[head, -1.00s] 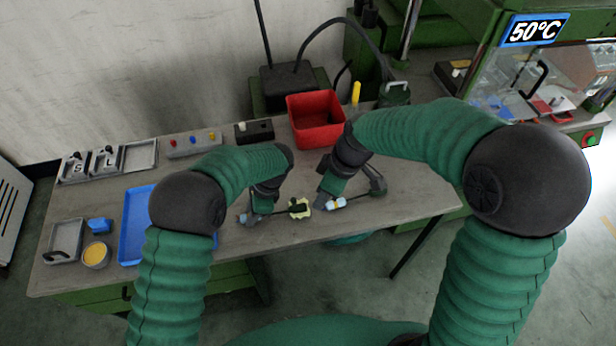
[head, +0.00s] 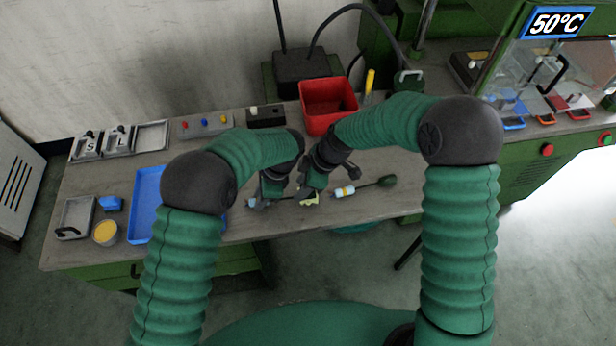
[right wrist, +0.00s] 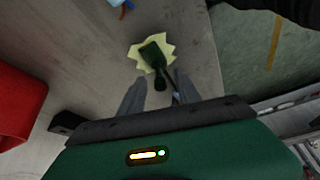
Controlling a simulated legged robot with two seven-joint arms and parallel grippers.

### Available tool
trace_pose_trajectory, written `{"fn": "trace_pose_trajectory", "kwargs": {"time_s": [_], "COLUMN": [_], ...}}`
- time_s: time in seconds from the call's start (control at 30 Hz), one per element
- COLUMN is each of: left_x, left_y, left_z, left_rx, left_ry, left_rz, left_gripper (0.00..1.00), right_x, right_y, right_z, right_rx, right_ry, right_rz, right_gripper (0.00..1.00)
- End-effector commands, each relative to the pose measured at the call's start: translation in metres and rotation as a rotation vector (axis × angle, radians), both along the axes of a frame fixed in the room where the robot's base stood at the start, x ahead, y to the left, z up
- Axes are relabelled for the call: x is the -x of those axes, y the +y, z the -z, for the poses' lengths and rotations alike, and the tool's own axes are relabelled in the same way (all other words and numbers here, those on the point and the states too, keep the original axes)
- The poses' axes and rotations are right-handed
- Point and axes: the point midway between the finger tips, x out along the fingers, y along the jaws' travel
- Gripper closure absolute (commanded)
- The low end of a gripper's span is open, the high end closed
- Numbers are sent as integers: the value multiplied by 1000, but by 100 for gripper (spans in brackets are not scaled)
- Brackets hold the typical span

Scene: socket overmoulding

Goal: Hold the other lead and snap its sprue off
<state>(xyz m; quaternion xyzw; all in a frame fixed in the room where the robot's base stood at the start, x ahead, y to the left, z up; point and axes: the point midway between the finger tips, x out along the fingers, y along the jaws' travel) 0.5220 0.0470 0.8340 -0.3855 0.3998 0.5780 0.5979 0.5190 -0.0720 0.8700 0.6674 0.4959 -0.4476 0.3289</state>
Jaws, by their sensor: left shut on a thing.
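The pale yellow jagged sprue (head: 311,199) is at the table's front middle, and it also shows in the right wrist view (right wrist: 137,53). A dark socket of the lead (right wrist: 152,52) lies across it. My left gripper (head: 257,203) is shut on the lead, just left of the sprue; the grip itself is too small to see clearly. My right gripper (head: 307,192) is at the sprue, and its jaws (right wrist: 157,92) stand apart in its wrist view. The dark end of the socket reaches towards the gap between them, and I see no contact.
A light blue and yellow banded piece (head: 344,191) with a dark end (head: 387,181) lies to the right. A red bin (head: 327,125) and black box (head: 266,118) stand behind. A blue tray (head: 146,196) lies left.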

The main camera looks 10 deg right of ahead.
Motion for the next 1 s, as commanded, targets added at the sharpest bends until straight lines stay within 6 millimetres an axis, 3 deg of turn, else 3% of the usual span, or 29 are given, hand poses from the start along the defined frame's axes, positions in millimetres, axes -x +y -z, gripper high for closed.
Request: {"fn": "trace_pose_trajectory", "kwargs": {"time_s": [0.27,0.57,0.73,0.77,0.83,1.0], "left_x": [0,0,0,0,0,0], "left_y": [0,0,0,0,0,0], "left_z": [0,0,0,0,0,0], "left_rx": [0,0,0,0,0,0], "left_ry": [0,0,0,0,0,1], "left_rz": [0,0,0,0,0,1], "left_gripper": [100,100,100,100,100,100], "right_x": [-1,-1,-1,-1,-1,-1], "right_y": [1,1,0,0,0,0], "right_z": [2,1,1,1,1,1], "right_rx": [1,1,1,1,1,1], "right_ry": [-2,-2,-2,-2,-2,-2], "right_rz": [1,1,1,1,1,1], "right_gripper": [62,100,100,91,100,100]}}
